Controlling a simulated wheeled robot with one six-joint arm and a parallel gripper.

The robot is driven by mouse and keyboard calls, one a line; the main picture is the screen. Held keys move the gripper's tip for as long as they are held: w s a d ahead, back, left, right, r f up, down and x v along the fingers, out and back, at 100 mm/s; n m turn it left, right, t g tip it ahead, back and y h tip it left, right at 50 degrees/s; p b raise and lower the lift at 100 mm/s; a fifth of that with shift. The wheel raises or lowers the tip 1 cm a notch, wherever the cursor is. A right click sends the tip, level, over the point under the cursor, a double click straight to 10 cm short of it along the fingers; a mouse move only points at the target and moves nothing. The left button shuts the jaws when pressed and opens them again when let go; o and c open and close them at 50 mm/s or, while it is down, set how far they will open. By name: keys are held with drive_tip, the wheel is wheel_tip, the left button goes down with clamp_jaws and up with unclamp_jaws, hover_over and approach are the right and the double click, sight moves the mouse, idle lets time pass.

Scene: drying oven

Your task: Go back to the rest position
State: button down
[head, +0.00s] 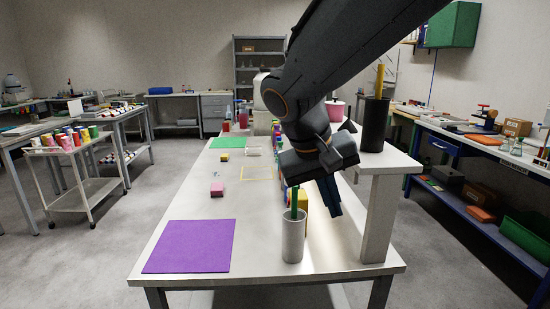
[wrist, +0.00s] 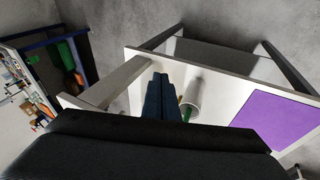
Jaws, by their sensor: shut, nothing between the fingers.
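My gripper (head: 329,196) hangs over the right part of the white table (head: 190,200), pointing down, with its blue fingers together and nothing between them. In the wrist view my gripper (wrist: 159,97) shows its blue fingers side by side. A white cup (head: 292,240) stands upright just left of my gripper and holds a green stick (head: 294,202). The cup also shows in the wrist view (wrist: 194,92), close beside the fingers but apart in the picture.
A purple mat (head: 190,246) lies at the near left of the table. A raised shelf (head: 378,215) on the right carries a black holder (head: 374,125).

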drive_tip(key=s+d+f+g+y, duration=0.1)
drive_tip(key=s+d+f, duration=0.3)
drive_tip(key=f, duration=0.4)
drive_tip(key=s+d+f+g+y, duration=0.1)
drive_tip(key=s+d+f+y, duration=0.2)
drive_tip(key=s+f, duration=0.3)
wheel_tip(320, 180, down, 4)
drive_tip(key=shift+d+r+m, duration=0.2)
drive_tip(key=shift+d+m, duration=0.1)
drive_tip(key=shift+d, duration=0.1)
